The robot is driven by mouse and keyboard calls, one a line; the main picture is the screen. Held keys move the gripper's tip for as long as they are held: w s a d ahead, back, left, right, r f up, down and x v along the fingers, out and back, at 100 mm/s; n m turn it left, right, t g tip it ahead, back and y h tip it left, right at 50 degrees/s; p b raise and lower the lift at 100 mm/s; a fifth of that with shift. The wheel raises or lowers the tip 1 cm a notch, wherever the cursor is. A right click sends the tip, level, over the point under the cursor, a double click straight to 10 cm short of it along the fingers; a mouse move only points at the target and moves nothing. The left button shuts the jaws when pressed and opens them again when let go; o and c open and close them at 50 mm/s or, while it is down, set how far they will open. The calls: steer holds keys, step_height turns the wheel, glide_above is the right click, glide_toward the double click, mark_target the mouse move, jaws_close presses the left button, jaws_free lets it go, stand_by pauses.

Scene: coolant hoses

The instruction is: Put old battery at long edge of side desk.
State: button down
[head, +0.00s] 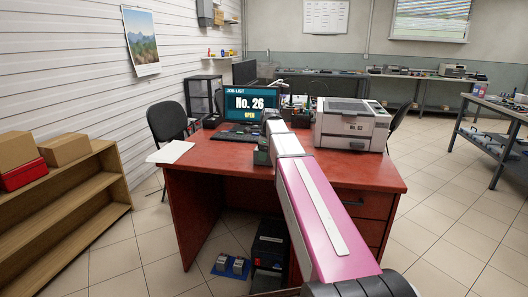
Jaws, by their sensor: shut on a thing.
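A small dark grey-green block, which looks like the old battery (262,157), is at the near long edge of the red desk (225,157), just left of my arm. My gripper (264,143) is at the end of my pink and white arm, right above this block, and is shut on it. The fingers are small and partly hidden by my arm. I cannot tell whether the block rests on the desk top or hangs slightly above it. Which desk is the side desk is not marked.
A monitor (250,104), a paper sheet (170,152) and a printer (350,125) are on the desk. Below stand a black box (270,243) and two small blocks on a blue mat (220,271). A wooden shelf (75,215) is left. Floor is free between shelf and desk.

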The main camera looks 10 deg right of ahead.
steer(key=shift+c, duration=1.2)
jaws_free()
steer(key=shift+f, duration=0.1)
steer(key=r, duration=0.4)
steer(key=d+r, duration=0.1)
steer(key=r, duration=0.7)
steer(key=shift+s+d+r, duration=0.1)
steer(key=shift+s+d, duration=0.25)
